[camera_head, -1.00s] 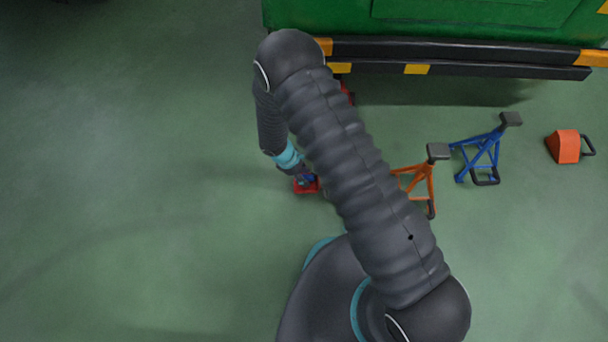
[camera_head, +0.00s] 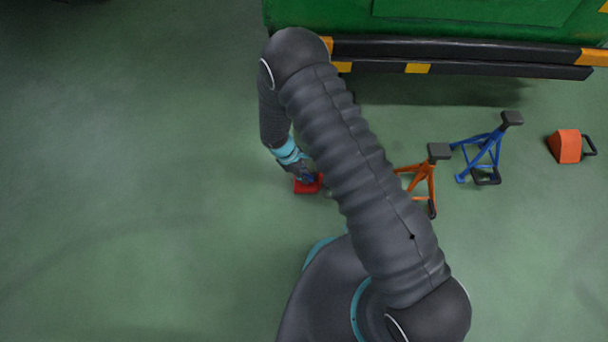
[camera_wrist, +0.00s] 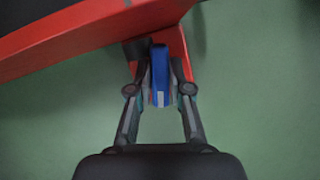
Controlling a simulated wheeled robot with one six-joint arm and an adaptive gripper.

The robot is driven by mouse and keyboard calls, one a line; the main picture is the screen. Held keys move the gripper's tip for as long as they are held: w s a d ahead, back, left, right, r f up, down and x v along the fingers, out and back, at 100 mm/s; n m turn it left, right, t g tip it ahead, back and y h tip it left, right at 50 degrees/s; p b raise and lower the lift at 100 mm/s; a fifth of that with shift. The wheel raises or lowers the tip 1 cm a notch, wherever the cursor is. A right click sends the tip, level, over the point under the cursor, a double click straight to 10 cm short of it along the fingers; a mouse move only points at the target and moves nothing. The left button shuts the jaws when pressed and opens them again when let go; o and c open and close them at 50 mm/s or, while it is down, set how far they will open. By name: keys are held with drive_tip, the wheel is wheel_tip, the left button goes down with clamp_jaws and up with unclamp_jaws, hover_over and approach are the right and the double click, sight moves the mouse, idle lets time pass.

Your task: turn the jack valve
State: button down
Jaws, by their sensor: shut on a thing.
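The red jack (camera_head: 308,187) is mostly hidden behind my arm in the head view; a small red part shows at the gripper. In the wrist view, its long red body (camera_wrist: 70,38) crosses the upper left. The blue valve piece (camera_wrist: 160,72) stands out from the red and dark mount. My gripper (camera_wrist: 160,93) is shut on the blue piece, one finger on each side. In the head view, my gripper (camera_head: 302,174) is small and partly hidden by my wrist. The valve's turn angle cannot be told.
A green vehicle (camera_head: 470,18) with a black and yellow bumper (camera_head: 460,48) spans the top right. An orange stand (camera_head: 423,180), a blue stand (camera_head: 485,152) and an orange chock (camera_head: 564,146) stand right of my arm. The floor at left is clear.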

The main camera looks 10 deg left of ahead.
drive_tip(key=m+g, duration=0.1)
drive_tip(key=m, duration=0.1)
drive_tip(key=m+b, duration=0.1)
drive_tip(key=m, duration=0.1)
drive_tip(key=shift+w+f+m+g, duration=0.1)
drive_tip(key=shift+m+g, duration=0.2)
drive_tip(key=shift+g, duration=0.1)
drive_tip(key=m+g+y+b, duration=0.1)
drive_tip(key=m, duration=0.2)
drive_tip(key=shift+m, duration=0.4)
drive_tip(key=m+g+y+b, duration=0.1)
drive_tip(key=m, duration=0.2)
drive_tip(key=shift+d, duration=0.1)
drive_tip(key=shift+m+g+y, duration=0.3)
drive_tip(key=shift+m+y, duration=0.4)
drive_tip(key=shift+m, duration=1.2)
drive_tip(key=c, duration=1.1)
unclamp_jaws()
